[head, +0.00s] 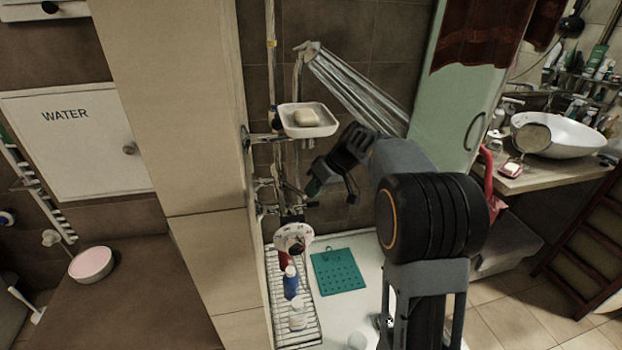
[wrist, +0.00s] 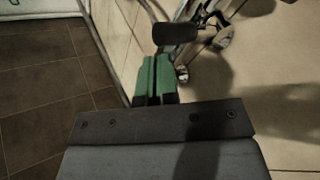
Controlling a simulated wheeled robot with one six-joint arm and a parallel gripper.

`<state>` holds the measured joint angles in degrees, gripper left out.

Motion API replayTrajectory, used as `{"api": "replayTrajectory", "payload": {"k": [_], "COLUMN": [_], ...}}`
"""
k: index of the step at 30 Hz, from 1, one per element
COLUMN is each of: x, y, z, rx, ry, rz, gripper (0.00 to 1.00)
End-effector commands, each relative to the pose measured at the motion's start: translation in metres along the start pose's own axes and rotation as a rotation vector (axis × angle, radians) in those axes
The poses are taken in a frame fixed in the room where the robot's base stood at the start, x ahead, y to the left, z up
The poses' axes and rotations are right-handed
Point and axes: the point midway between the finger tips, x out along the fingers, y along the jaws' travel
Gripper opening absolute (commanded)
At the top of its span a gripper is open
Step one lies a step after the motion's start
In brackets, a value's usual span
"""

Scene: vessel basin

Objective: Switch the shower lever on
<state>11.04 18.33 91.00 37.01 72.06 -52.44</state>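The shower fitting (head: 290,197) is on the tiled wall at the centre of the head view, partly hidden and hard to make out. In the wrist view a dark lever-like handle (wrist: 175,33) shows beyond the fingertips, with metal fittings beside it. My gripper (head: 315,187) is close to the fitting, just to its right in the head view. In the wrist view its green fingertips (wrist: 154,78) lie side by side, shut with nothing visible between them. I cannot tell whether they touch the fitting. Pale streaks like water spray (head: 355,88) run from the shower head (head: 307,49).
A soap dish (head: 308,121) with soap juts from the wall above my gripper. A wire rack (head: 280,320) with bottles and a teal mat (head: 338,271) lie below. A tiled pillar (head: 180,130) stands left and a green panel (head: 455,110) right.

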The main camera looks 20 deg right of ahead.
Motion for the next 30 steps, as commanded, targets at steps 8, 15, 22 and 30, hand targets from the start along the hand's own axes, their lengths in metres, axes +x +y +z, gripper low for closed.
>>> {"api": "replayTrajectory", "payload": {"k": [8,15,22,30], "x": [0.001,0.0,-0.015,-0.062], "y": [0.001,0.001,0.015,0.024], "z": [0.002,0.002,0.002,0.004], "rx": [0.0,0.0,0.0,-0.011], "ry": [-0.004,-0.004,-0.003,-0.003], "rz": [-0.004,-0.003,-0.003,-0.004], "gripper": [0.0,0.0,0.0,0.0]}}
